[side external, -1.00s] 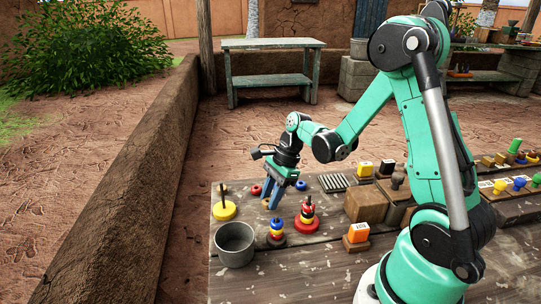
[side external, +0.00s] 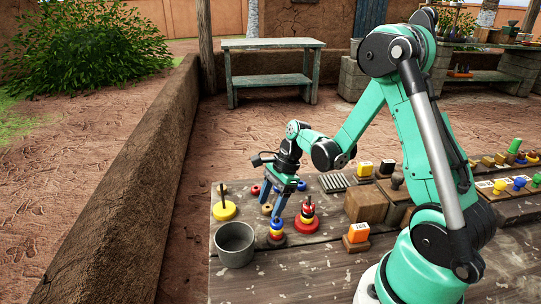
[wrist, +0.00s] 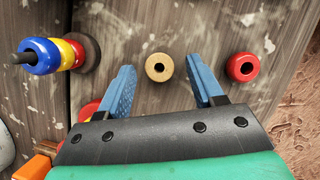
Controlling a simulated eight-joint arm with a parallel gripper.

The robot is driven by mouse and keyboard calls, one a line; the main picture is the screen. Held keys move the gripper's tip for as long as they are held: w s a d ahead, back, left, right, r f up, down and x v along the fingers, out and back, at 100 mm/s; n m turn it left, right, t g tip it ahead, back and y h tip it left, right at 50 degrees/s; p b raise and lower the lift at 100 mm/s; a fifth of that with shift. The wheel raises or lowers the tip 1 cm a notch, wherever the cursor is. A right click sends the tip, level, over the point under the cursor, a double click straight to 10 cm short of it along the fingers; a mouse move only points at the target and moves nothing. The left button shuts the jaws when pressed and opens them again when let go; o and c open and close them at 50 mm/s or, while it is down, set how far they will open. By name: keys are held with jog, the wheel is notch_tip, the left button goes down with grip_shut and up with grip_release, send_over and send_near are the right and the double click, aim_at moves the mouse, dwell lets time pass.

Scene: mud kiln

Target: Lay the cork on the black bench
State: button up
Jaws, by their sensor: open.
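A small tan, cork-coloured ring (side external: 266,209) with a dark centre lies on the grey wooden table; it also shows in the wrist view (wrist: 149,67). I see no other cork. My gripper (side external: 273,200) is above the table near this ring, with blue fingers apart and nothing held. In the wrist view my gripper (wrist: 161,73) has the ring in the gap between its fingertips, apart from both. I cannot make out a clearly black bench. A weathered green-grey bench (side external: 272,44) stands at the back, bare on top.
A red ring (wrist: 243,67) lies right of the fingers in the wrist view. A ring stack (side external: 276,232), a red-based stack (side external: 306,222), a yellow-ringed peg (side external: 224,211) and a grey bucket (side external: 235,244) stand close by. A brown box (side external: 366,205) is right.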

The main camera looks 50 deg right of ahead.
jog(key=v, duration=1.1)
jog(key=s+a+r+n+t+h, duration=0.1)
jog(key=a+n, duration=0.4)
jog(key=n, duration=0.6)
jog(key=s+a+r+n+t+h, duration=0.1)
jog(key=a+r+n+t+h, duration=0.1)
jog(key=a+n, duration=0.4)
jog(key=n+t+h, duration=0.1)
jog(key=n+t, duration=0.1)
jog(key=n, duration=0.3)
jog(key=shift+s+a+n, duration=0.3)
jog(key=shift+s, duration=0.05)
